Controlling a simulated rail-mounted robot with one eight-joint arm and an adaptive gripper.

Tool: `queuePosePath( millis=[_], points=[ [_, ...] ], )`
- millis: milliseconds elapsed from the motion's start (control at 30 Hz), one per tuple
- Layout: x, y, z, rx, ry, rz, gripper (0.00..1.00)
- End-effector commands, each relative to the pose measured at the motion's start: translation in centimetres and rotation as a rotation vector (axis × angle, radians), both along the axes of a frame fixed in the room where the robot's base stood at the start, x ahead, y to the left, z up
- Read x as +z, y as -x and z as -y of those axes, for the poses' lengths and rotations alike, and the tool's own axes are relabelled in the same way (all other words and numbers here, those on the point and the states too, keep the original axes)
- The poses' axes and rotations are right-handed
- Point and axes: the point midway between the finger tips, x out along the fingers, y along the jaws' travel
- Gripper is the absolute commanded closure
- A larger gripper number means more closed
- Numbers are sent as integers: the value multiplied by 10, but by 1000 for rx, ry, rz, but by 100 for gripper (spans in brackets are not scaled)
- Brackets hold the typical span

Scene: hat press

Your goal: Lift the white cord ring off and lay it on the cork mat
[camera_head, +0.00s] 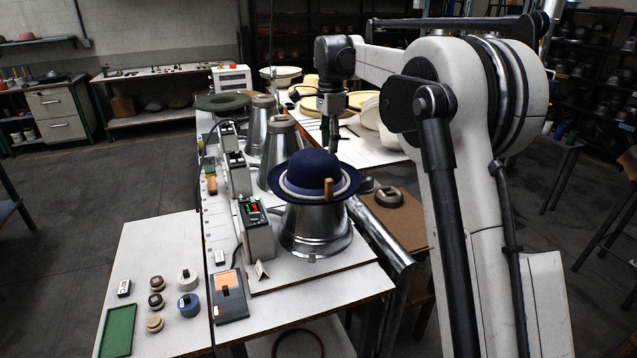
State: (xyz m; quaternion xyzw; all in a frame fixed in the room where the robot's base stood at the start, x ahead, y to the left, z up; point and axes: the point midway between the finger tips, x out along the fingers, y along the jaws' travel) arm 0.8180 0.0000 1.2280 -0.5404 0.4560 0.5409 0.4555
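The white cord ring (292,190) lies around the navy felt hat (313,166), on its brim. The hat sits on a metal press cone (315,232). A small wooden tab (328,187) stands up at the front of the ring. The brown cork mat (412,230) is to the right of the cone, partly hidden by my arm. My gripper (330,143) points down just behind and above the hat's crown. The hat hides part of the space below it, and its finger opening is too small to judge. I see nothing held in it.
More metal cones (260,128) stand behind on the left. A control box (256,230) stands beside the cone. Small pucks and a green tray (118,331) lie at the front left.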

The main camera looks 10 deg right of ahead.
Motion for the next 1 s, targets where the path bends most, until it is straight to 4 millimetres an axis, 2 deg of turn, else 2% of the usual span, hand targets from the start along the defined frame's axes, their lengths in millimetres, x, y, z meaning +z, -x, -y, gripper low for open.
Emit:
queuePosePath(
  millis=[300, 400, 667, 1000],
  points=[
    [-55, 1, 0, 1, 0, 1, 73],
    [-67, 1, 0, 1, 0, 1, 73],
    [-83, 2, 0, 2, 0, 1, 73],
    [-123, 4, 1, 2, 0, 1, 73]
  ],
)
